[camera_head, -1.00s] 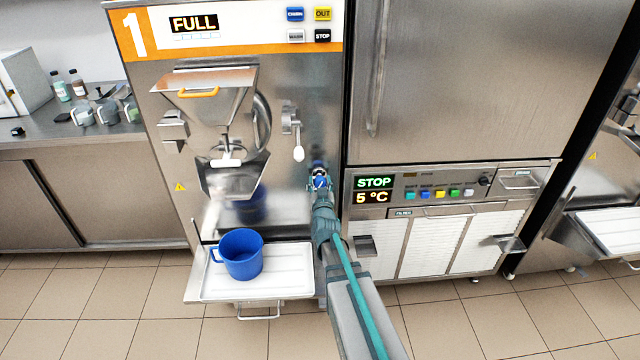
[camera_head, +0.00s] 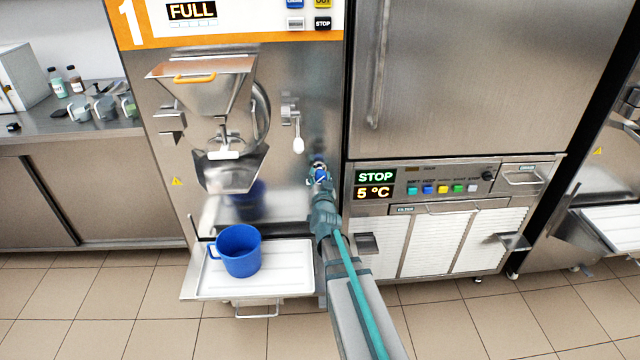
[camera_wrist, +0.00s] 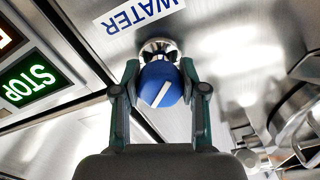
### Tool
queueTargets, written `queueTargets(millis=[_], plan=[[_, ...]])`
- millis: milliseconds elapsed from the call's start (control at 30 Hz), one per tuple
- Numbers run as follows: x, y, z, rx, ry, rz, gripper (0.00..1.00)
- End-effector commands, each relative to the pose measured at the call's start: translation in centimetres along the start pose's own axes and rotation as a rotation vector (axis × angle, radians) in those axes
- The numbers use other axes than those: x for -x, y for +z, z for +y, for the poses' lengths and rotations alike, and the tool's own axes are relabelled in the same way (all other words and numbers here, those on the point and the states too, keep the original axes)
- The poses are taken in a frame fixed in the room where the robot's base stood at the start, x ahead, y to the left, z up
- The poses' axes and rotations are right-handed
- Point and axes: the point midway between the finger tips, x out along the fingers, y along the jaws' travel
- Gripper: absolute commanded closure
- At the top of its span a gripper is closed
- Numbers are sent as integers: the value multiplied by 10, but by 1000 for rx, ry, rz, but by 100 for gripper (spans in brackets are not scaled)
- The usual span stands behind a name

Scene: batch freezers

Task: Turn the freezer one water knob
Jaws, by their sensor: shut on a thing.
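The freezer one water knob (camera_wrist: 160,86) is blue with a white line and sits on a round metal base below the upside-down WATER label (camera_wrist: 138,12) in the wrist view. In that view the white line runs at a slant. My gripper (camera_wrist: 160,92) is shut on the knob, with one finger on each side of it. In the head view my gripper (camera_head: 319,180) reaches the right side of the front of freezer 1 (camera_head: 310,70). There the knob (camera_head: 320,173) shows only in part, with the gripper over the rest.
A white lever (camera_head: 297,144) hangs above and left of my gripper. A blue jug (camera_head: 239,251) stands on a white tray (camera_head: 290,283) to the left of my arm. A panel with a STOP display (camera_head: 376,177) is close on the right.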

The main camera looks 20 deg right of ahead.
Motion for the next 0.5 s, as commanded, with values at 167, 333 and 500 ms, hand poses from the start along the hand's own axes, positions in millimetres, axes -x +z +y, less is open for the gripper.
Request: queueTargets(millis=[167,333,500], plan=[[0,3,1,-169,-1,1,93],[0,2,0,-331,-1,0,93],[0,2,0,-480,0,1,93]])
